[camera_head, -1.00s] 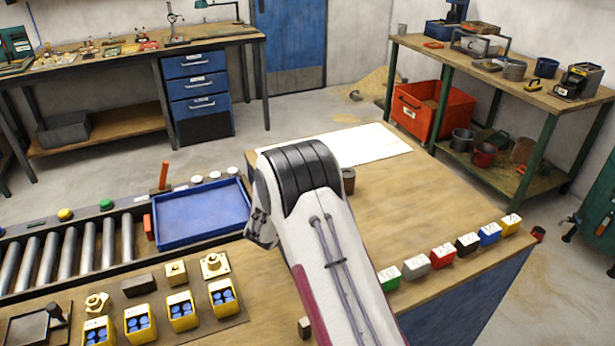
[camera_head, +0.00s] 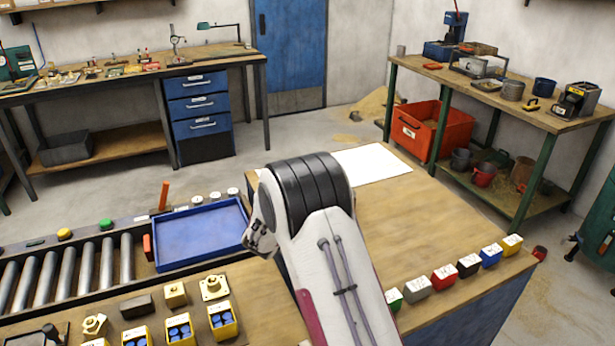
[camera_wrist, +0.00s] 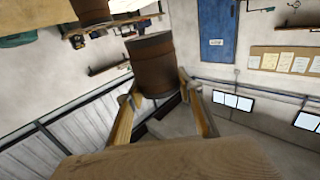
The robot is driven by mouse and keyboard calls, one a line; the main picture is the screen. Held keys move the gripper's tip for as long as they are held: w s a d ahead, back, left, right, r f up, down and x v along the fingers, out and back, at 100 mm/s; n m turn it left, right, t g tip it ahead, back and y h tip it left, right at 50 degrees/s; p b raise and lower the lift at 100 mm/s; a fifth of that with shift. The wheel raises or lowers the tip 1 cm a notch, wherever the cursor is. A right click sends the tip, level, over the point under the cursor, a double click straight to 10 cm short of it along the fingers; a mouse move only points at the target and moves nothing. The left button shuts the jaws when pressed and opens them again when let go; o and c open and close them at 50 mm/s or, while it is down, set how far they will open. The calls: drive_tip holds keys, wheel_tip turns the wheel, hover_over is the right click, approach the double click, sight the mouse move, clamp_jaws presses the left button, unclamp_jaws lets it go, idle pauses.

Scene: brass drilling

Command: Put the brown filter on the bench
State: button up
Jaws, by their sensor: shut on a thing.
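The brown filter (camera_wrist: 152,68), a brown cylinder with a grey end, sits between the two fingers of my gripper (camera_wrist: 160,84) in the wrist view. My gripper is shut on it. A second brown cylinder (camera_wrist: 92,10) is cut off at the top left of that view, apart from the fingers. In the head view my arm hides the gripper and the held filter. The wooden bench (camera_head: 420,225) stretches behind and to the right of my arm.
A white sheet (camera_head: 372,164) lies at the bench's far edge. Several coloured blocks (camera_head: 444,277) line its right front edge. A blue tray (camera_head: 200,234) and rollers (camera_head: 70,272) are at the left. The bench's middle right is clear. An orange bin (camera_head: 440,132) stands beyond.

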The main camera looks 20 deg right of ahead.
drive_tip(key=shift+r, duration=0.1)
drive_tip(key=shift+r, duration=0.45)
wheel_tip(320, 180, up, 4)
drive_tip(key=shift+f, duration=0.1)
drive_tip(key=w+a+f+v, duration=0.1)
drive_tip(key=w+a+v, duration=0.1)
drive_tip(key=v, duration=1)
drive_tip(key=w+a+f+v, duration=0.1)
drive_tip(key=v, duration=1.2)
drive_tip(key=s+a+r, duration=0.1)
drive_tip(key=s+a, duration=0.2)
drive_tip(key=s, duration=0.9)
drive_tip(key=s+a+r, duration=0.1)
drive_tip(key=s+a, duration=0.2)
drive_tip(key=s, duration=0.8)
wheel_tip(320, 180, down, 12)
drive_tip(key=shift+d+f+y, duration=0.2)
drive_tip(key=shift+d+y, duration=0.05)
drive_tip(key=shift+y, duration=0.05)
drive_tip(key=shift+s+f, duration=0.1)
drive_tip(key=shift+f, duration=0.05)
